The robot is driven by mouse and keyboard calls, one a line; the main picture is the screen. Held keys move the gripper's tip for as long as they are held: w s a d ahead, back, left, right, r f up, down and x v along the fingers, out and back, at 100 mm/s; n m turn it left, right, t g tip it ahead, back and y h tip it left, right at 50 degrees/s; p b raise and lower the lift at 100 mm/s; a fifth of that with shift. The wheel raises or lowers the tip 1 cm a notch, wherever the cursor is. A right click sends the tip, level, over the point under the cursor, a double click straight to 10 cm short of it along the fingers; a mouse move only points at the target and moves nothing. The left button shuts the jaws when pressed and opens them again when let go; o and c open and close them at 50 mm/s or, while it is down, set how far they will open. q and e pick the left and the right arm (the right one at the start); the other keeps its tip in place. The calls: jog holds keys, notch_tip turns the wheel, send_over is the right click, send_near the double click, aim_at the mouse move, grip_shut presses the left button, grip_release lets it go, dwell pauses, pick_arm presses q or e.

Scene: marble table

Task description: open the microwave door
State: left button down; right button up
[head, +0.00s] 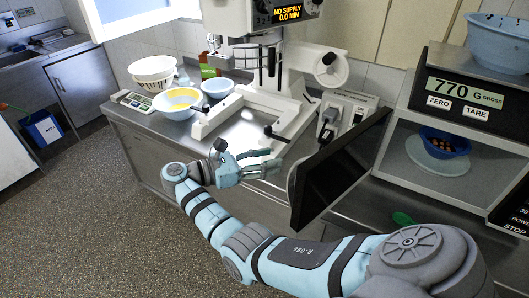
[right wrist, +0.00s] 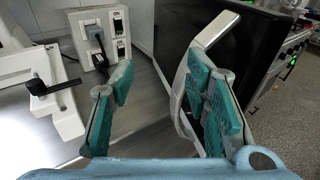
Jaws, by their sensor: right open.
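The microwave (head: 398,150) stands at the right with its white interior exposed. Its black door (head: 342,170) is swung well out toward the left; the door's dark face also shows in the right wrist view (right wrist: 255,50). A pale curved handle (right wrist: 215,30) runs along the door's near edge. My right gripper (head: 275,161) is open beside this edge. In the right wrist view, its right finger is close against the handle, and the left finger stands apart; whether they touch is unclear. My left gripper is not in view.
A blue bowl (head: 445,142) sits on a plate (head: 425,160) inside the microwave. A scale display (head: 465,92) is above it. A white apparatus (head: 270,105), a sockets box (head: 345,108) and several bowls occupy the counter. Floor at the left is clear.

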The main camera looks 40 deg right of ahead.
jog(key=shift+p, duration=0.4)
jog(key=shift+w+a, duration=0.1)
dwell(0.4)
